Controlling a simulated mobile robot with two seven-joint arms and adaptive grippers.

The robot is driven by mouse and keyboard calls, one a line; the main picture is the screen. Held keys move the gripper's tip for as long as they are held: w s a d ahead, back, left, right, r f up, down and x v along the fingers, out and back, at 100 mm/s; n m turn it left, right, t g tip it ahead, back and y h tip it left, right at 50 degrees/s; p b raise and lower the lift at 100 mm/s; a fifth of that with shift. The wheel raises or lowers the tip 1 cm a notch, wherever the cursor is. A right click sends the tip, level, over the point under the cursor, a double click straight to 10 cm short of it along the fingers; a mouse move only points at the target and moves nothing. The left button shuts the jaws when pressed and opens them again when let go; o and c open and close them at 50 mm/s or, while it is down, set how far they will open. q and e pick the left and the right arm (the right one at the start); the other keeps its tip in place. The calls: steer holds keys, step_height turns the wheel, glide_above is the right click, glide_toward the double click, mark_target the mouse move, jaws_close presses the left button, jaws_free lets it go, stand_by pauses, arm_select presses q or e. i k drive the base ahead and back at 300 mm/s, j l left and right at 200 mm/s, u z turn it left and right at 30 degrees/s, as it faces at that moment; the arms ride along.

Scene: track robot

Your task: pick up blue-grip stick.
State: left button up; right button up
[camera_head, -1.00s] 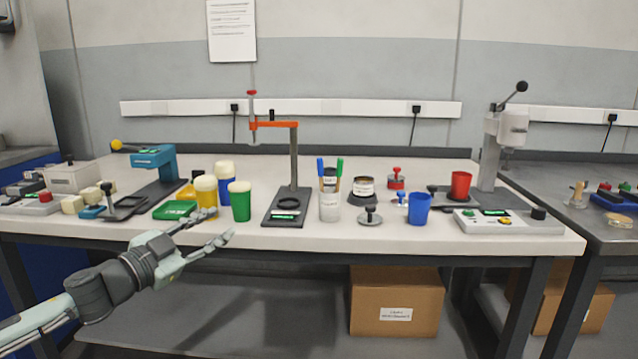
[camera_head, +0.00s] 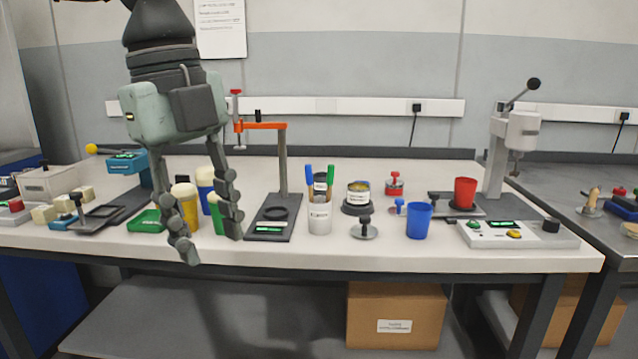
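A green-grip stick (camera_head: 331,176) stands in the same cup, to the right. My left gripper (camera_head: 211,244) points down with its two fingers spread apart and nothing between them. It is left of the cup, in front of the yellow and green containers, partly covering them. My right gripper is not in view.
A black stand (camera_head: 269,228) with an orange arm (camera_head: 262,126) rises between my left gripper and the cup. The bench front edge is clear.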

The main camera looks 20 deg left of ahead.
mark_target(308, 173)
steer(key=i, duration=1.2)
